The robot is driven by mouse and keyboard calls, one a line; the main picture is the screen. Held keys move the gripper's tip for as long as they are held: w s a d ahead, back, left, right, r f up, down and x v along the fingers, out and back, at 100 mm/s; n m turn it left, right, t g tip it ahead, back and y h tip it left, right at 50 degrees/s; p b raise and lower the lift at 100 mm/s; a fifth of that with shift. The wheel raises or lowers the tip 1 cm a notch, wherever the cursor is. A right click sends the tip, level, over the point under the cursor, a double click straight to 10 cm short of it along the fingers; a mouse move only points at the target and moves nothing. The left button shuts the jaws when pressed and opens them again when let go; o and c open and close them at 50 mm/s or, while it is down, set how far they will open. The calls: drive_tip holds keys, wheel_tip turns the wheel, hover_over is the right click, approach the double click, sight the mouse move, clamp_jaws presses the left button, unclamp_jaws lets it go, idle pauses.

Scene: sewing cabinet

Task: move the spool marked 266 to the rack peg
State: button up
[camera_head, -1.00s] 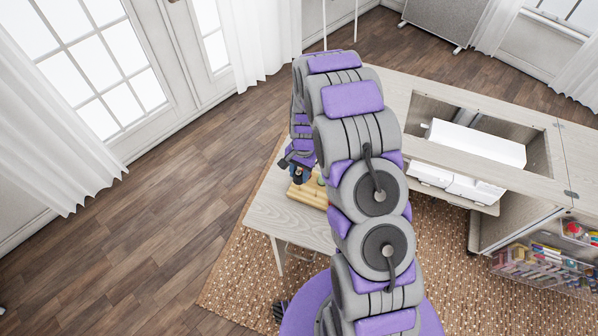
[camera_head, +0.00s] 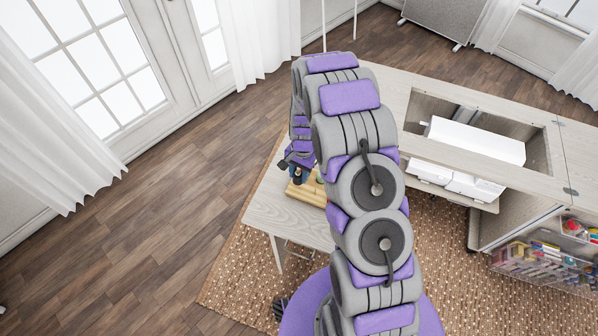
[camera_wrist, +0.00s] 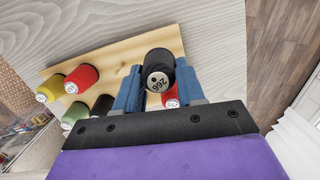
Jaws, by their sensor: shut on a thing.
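The black spool marked 266 (camera_wrist: 158,72) is between the blue fingers of my gripper (camera_wrist: 158,84) in the wrist view, its labelled end facing the camera. My gripper is shut on it. The light wooden rack (camera_wrist: 112,62) lies behind and below the spool. In the head view the rack (camera_head: 308,193) is on the cabinet's left end, partly hidden by my arm.
On the rack stand a red spool (camera_wrist: 82,78), a yellow spool (camera_wrist: 50,90), a green spool (camera_wrist: 74,115), a dark spool (camera_wrist: 103,104) and another red spool (camera_wrist: 171,97) beside my finger. A white sewing machine (camera_head: 475,142) sits in the cabinet opening, right of my arm.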

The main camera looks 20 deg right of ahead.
drive_tip(key=shift+f, duration=1.5)
drive_tip(key=o, duration=1.1)
wheel_tip(320, 180, up, 17)
drive_tip(key=w+d+p, duration=0.1)
drive_tip(key=w+d, duration=0.1)
idle(0.5)
